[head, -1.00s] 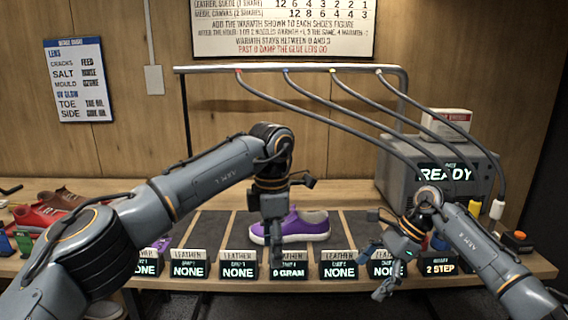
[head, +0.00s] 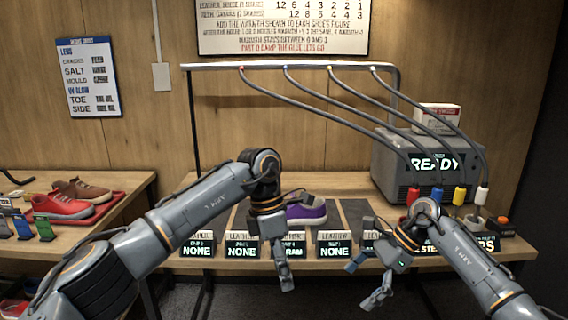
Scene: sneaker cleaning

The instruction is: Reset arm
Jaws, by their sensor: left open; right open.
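My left arm comes in from the left, and its gripper (head: 284,270) hangs fingers down in front of the table, open and empty. It covers part of a purple sneaker (head: 308,212) that sits in a lane on the table behind it. My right gripper (head: 366,282) is at the table's front edge on the right, open and empty, pointing down and to the left. It partly hides the label signs behind it. Neither gripper touches the sneaker.
Label signs (head: 334,250) line the table's front edge. A grey machine reading READY (head: 390,160) stands at the back right, with hoses from an overhead rail (head: 290,66) and coloured nozzles (head: 459,196). Red and brown shoes (head: 62,206) sit on a left table.

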